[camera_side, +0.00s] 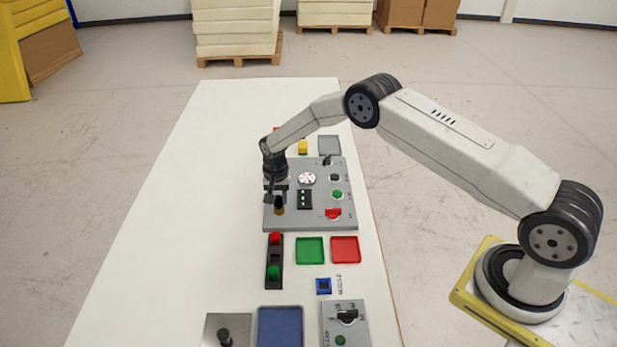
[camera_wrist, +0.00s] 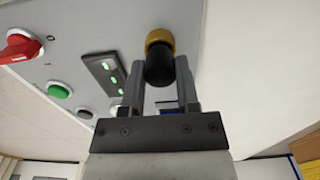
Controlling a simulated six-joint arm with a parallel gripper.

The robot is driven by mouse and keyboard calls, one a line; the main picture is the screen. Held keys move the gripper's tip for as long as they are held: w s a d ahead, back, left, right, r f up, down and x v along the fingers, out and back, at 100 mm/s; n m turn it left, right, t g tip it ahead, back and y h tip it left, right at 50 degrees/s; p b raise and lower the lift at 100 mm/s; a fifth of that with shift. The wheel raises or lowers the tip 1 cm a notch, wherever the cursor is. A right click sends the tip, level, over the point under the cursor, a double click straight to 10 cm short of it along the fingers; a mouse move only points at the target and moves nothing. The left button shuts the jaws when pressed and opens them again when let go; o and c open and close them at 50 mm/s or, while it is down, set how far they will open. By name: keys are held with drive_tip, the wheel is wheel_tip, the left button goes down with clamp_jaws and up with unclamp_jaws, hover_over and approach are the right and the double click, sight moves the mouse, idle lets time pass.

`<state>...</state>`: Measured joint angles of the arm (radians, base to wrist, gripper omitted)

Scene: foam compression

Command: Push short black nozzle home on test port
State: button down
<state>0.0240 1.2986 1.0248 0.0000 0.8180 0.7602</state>
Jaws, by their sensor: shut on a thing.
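The short black nozzle (camera_wrist: 159,68) is between the two fingers of my gripper (camera_wrist: 161,72) in the wrist view. My gripper is shut on it. A brass-yellow round port (camera_wrist: 160,38) is at the nozzle's far end, and the two look in line and touching. I cannot tell how deep the nozzle sits. In the side view my gripper (camera_side: 277,196) is over the left front part of the grey panel (camera_side: 312,217), with the nozzle (camera_side: 279,204) just below it and the yellow port (camera_side: 279,211) under that.
Beside the nozzle is a black indicator block (camera_side: 304,199) with green lights. A red rotary switch (camera_side: 333,213), a green button (camera_side: 337,195) and a white dial (camera_side: 307,178) are on the same panel. In front are a green tray (camera_side: 310,251) and a red tray (camera_side: 345,250). The table's left side is clear.

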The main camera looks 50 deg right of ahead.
sight(278, 197)
drive_tip(key=shift+f, duration=0.45)
drive_tip(key=shift+c, duration=1.3)
unclamp_jaws()
drive_tip(key=shift+r, duration=0.1)
drive_tip(key=shift+r, duration=3.8)
